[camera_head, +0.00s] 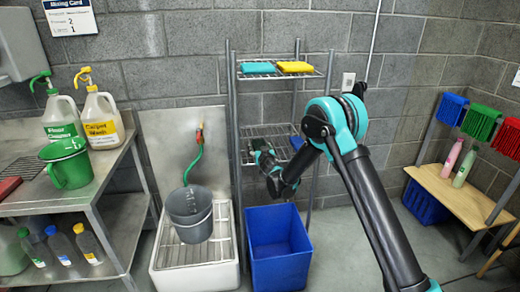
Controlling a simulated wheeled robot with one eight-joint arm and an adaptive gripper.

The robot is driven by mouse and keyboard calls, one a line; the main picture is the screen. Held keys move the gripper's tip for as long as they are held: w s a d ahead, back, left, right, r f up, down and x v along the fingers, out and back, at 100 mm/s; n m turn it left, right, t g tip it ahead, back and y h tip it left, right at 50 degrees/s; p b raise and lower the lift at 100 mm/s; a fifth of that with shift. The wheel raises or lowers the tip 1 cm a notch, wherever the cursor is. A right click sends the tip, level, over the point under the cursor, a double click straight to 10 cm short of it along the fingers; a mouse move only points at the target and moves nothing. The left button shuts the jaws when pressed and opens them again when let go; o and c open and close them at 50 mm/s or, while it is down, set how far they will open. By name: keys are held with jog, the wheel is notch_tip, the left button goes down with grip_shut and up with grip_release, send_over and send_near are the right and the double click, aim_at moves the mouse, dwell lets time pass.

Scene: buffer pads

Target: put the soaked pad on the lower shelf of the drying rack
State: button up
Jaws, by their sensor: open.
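The wire drying rack (234,110) stands against the wall. A teal pad (257,68) and a yellow pad (295,67) lie side by side on its upper shelf. On the lower shelf (275,130), a blue pad (297,141) shows at the right, partly hidden by my arm. No pad's look tells me which one is soaked. My gripper (259,147) is open at the lower shelf's front left. It is small and dark in this view, and my wrist hides part of the shelf beside it. I see no pad clearly between its fingers.
A blue bin (278,250) stands on the floor below the rack. Left of it, a grey bucket (190,214) sits in a floor sink (166,278). A steel bench (85,186) holds jugs at far left. A wooden bench (440,186) with bottles stands at right.

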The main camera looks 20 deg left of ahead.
jog(key=v, duration=1.2)
jog(key=w+d+r+m+h, duration=0.1)
jog(key=w+d+r+h, duration=0.15)
jog(key=d, duration=0.75)
jog(key=w+d+r+m+h, duration=0.1)
jog(key=d+m+h, duration=0.15)
jog(key=d, duration=0.65)
jog(key=s+d+m+g+h, duration=0.1)
jog(key=s+d+g+h, duration=0.2)
jog(key=d, duration=1.3)
jog(key=s+d+m+g+h, duration=0.1)
jog(key=s+d+h, duration=0.1)
jog(key=s+d, duration=0.55)
jog(key=s+d+f+g, duration=0.2)
jog(key=s+d, duration=0.1)
jog(key=s, duration=0.4)
jog(key=s+d+f+g+y, duration=0.1)
jog(key=s+d, duration=0.3)
jog(key=s, duration=0.4)
jog(key=s+d+f+g, duration=0.2)
jog(key=s+d+f, duration=0.1)
jog(key=s, duration=0.5)
jog(key=shift+d+m+g, duration=0.25)
jog(key=shift+m+g, duration=0.05)
jog(key=shift+m, duration=0.05)
jog(key=shift+f, duration=0.1)
jog(key=shift+c, duration=0.3)
